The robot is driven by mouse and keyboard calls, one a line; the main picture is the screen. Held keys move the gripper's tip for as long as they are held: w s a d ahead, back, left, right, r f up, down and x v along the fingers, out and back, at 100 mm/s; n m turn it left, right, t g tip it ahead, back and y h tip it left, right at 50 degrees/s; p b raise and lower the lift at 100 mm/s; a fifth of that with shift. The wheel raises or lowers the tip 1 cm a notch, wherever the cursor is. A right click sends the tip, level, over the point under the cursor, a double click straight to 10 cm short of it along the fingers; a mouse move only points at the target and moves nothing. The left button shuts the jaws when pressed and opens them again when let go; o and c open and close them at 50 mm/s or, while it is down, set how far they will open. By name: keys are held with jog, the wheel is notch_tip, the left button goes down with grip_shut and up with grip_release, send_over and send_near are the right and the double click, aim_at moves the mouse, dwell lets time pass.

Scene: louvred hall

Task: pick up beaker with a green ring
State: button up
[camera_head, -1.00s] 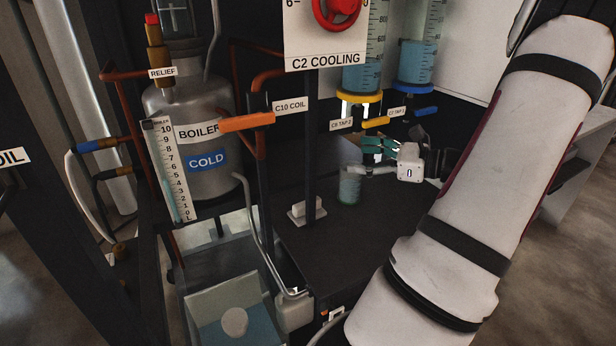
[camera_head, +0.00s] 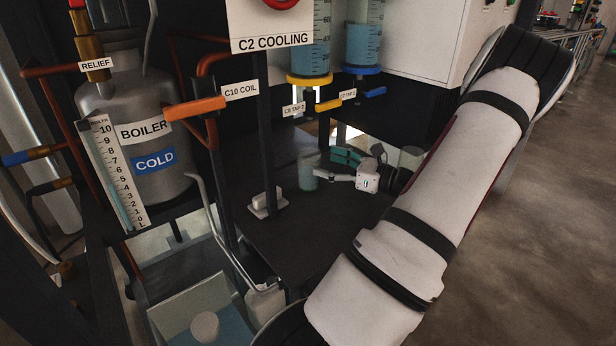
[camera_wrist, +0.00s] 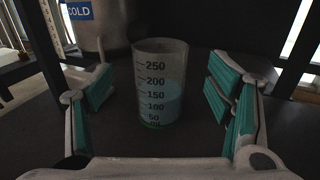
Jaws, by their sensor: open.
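A clear beaker (camera_wrist: 160,85) with black volume marks up to 250 and pale blue liquid stands upright on the dark bench top. It shows between the spread fingers of my gripper (camera_wrist: 165,105) in the wrist view, with a gap on each side. A thin green tint shows at its base. In the head view the beaker (camera_head: 308,172) stands just left of my gripper (camera_head: 335,166), whose green-padded fingers point toward it. A second glass vessel (camera_head: 410,158) stands behind my wrist to the right, partly hidden; I cannot tell its ring colour.
Two graduated cylinders with a yellow tap (camera_head: 328,105) and a blue tap (camera_head: 375,91) hang above the bench. A dark post with a white foot (camera_head: 266,204) stands left. The boiler (camera_head: 135,140) and a water basin (camera_head: 190,305) are further left. The bench front (camera_head: 300,235) is clear.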

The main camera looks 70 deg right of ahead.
aim_at(318, 159)
jog(key=shift+w+d+b, duration=0.2)
jog(key=shift+w+b, duration=0.35)
jog(key=shift+w, duration=1)
jog(key=shift+w+d+b, duration=0.2)
jog(key=shift+w+b, duration=0.3)
jog(key=shift+w, duration=1.05)
jog(key=c, duration=1.5)
jog(key=shift+r, duration=0.15)
